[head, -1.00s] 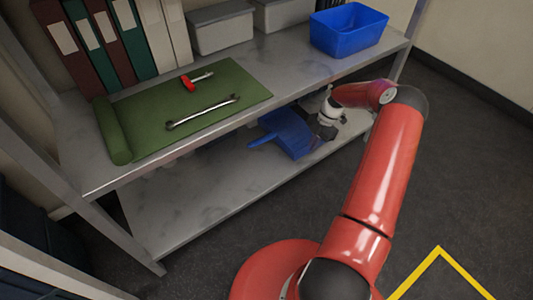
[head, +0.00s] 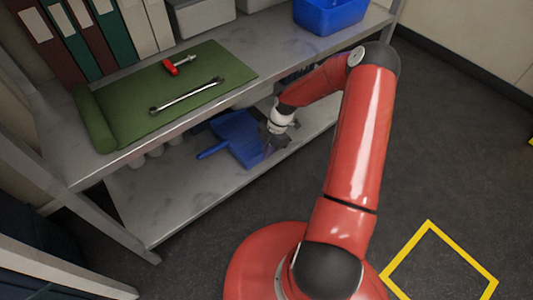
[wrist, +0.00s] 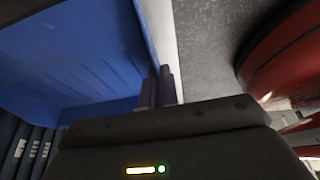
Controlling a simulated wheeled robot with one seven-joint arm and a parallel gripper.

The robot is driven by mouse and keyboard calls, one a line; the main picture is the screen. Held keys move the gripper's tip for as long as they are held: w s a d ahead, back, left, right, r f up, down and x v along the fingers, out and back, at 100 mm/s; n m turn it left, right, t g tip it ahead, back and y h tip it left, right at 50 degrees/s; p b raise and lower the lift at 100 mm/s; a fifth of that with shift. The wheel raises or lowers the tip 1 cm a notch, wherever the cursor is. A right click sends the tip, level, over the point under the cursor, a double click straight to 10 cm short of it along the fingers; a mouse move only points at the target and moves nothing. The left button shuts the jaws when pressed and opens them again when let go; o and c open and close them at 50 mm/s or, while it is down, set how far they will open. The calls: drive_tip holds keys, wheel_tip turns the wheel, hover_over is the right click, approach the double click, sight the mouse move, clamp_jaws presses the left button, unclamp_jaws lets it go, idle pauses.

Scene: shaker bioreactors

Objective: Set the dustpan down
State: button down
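The blue dustpan (head: 238,132) is at the lower shelf (head: 180,192), partly under the upper shelf's front edge. Its handle points left and toward the front. My gripper (head: 268,141) is at the dustpan's right side. In the wrist view, the dustpan (wrist: 75,50) fills the upper left, and my gripper's fingers (wrist: 160,87) are close together on its edge. I cannot tell whether the dustpan touches the lower shelf or is held just above it.
The upper shelf holds a green mat (head: 130,122) with a wrench (head: 187,96) and a red-handled tool (head: 178,66), binders (head: 105,38) and a blue bin (head: 330,14). Pale round items (head: 153,153) stand behind on the lower shelf. Its front left part is clear.

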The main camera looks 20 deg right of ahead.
drive_tip(key=shift+f, duration=0.55)
drive_tip(key=shift+f, duration=0.15)
drive_tip(key=c, duration=1.7)
unclamp_jaws()
drive_tip(key=shift+d+r, duration=0.15)
drive_tip(key=shift+r, duration=0.3)
drive_tip(key=p+v, duration=0.1)
drive_tip(key=v, duration=0.2)
drive_tip(key=w+d, duration=0.1)
drive_tip(key=d, duration=0.2)
drive_tip(key=w+d, duration=0.1)
drive_tip(key=d, duration=0.3)
drive_tip(key=w+d, duration=0.1)
drive_tip(key=d, duration=0.3)
drive_tip(key=shift+w+d+f, duration=0.1)
drive_tip(key=shift+w+f, duration=0.2)
drive_tip(key=shift+f, duration=0.05)
